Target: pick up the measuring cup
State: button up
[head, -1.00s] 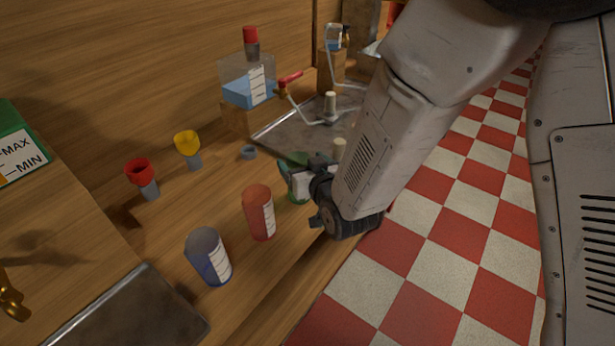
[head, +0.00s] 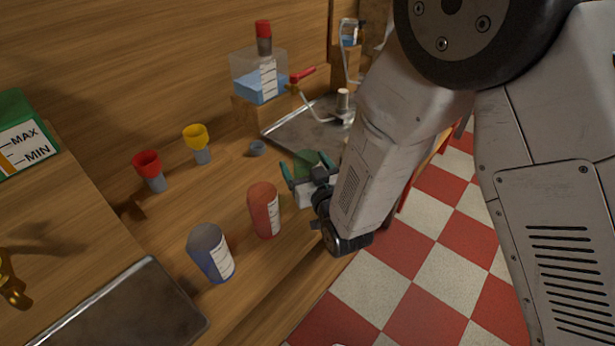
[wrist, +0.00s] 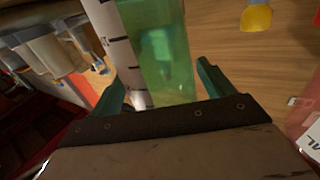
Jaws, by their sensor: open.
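Three measuring cups with white scale labels stand on the wooden counter: a blue one (head: 209,253), a red one (head: 263,211) and a green one (head: 307,158). My gripper (head: 304,170) is open at the green cup, which it partly hides in the head view. In the wrist view, the translucent green cup (wrist: 165,45) with its white scale strip rises between the two green fingers of my gripper (wrist: 160,88). Wood shows between the cup and the right finger. I cannot tell whether either finger touches the cup.
The red cup stands close to the left of my gripper. A clear tank (head: 259,80) sits on a wooden block. The counter's front edge drops to a checkered floor (head: 395,265).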

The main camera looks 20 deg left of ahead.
jog(key=shift+x, duration=0.9)
jog(key=c, duration=1.1)
